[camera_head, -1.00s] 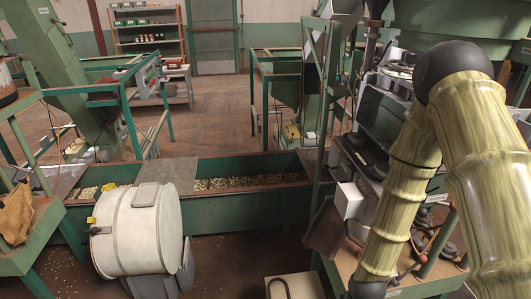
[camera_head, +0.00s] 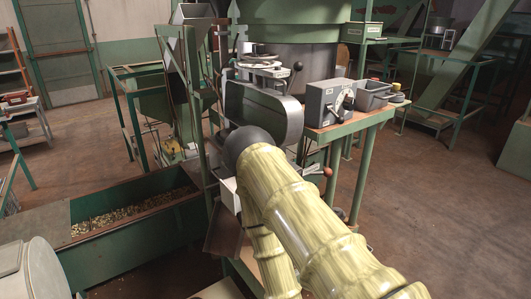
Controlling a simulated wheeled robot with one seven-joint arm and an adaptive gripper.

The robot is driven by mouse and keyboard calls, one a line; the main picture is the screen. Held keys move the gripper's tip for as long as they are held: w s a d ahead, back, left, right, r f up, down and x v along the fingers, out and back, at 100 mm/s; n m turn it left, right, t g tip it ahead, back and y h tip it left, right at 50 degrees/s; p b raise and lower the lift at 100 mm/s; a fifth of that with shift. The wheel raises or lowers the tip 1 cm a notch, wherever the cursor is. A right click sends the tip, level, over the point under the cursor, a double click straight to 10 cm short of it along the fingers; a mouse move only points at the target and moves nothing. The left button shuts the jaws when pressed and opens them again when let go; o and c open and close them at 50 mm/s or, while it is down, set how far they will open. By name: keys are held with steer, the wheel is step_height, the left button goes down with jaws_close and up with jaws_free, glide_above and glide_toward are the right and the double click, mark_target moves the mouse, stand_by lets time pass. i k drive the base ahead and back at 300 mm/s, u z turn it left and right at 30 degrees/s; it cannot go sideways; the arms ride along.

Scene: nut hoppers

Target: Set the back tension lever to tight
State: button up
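A grey machine (camera_head: 265,112) with a rounded body stands on a green-framed bench in the middle of the camera_head view. A short lever with a black knob (camera_head: 297,66) sticks up at its upper right. A lever with a reddish knob (camera_head: 326,172) juts out low on its right. I cannot tell which is the back tension lever, and no tight marking is readable. My yellow-green arm crosses in front of the machine's lower part and hides some of it. My gripper is out of view.
A grey box with a dial (camera_head: 322,102) and a dark bin (camera_head: 374,98) sit on the bench right of the machine. A green trough of nuts (camera_head: 95,238) lies at left. Part of a white drum (camera_head: 40,272) shows bottom left. Open floor (camera_head: 440,210) lies to the right.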

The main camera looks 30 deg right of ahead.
mark_target(327, 171)
steer(key=k, duration=1.3)
steer(key=z, duration=0.5)
steer(key=i, duration=0.85)
steer(key=z, duration=0.45)
